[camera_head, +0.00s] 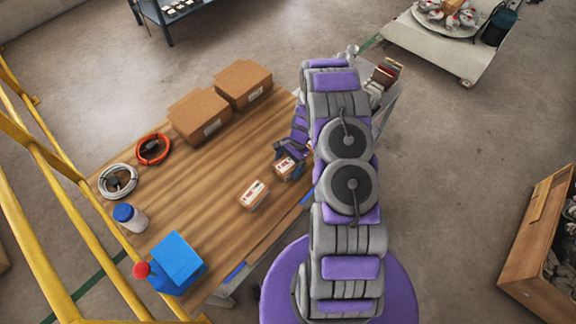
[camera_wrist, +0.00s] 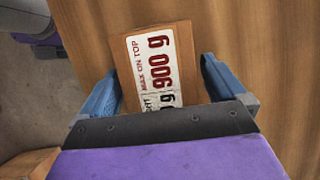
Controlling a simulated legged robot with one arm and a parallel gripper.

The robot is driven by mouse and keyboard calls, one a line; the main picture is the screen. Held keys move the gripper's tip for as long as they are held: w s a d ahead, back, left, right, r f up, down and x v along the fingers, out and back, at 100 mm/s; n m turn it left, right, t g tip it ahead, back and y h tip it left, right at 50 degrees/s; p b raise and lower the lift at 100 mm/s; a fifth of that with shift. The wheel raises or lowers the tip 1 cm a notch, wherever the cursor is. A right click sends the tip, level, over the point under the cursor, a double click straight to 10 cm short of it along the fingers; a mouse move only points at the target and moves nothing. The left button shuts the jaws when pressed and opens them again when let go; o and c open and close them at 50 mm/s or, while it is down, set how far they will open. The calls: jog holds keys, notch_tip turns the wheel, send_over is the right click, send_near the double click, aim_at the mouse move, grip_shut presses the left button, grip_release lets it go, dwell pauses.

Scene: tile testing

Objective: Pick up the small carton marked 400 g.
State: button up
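In the wrist view, a small brown carton (camera_wrist: 125,62) lies between the two blue fingers of my gripper (camera_wrist: 160,85). In the head view my gripper (camera_head: 287,152) is at a small carton (camera_head: 284,170) near the table's right side. Another small carton (camera_head: 253,195) lies to its lower left. Their markings are too small to read there; I cannot make out "400 g".
On the wooden table (camera_head: 195,170) stand two larger brown boxes (camera_head: 222,100), orange and white cable coils (camera_head: 153,149), a white jar with a blue lid (camera_head: 130,217) and a blue container (camera_head: 176,262). A yellow railing (camera_head: 70,200) runs along the left. The table's middle is clear.

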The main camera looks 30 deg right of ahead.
jog(key=c, duration=1.2)
jog(key=shift+r, duration=0.15)
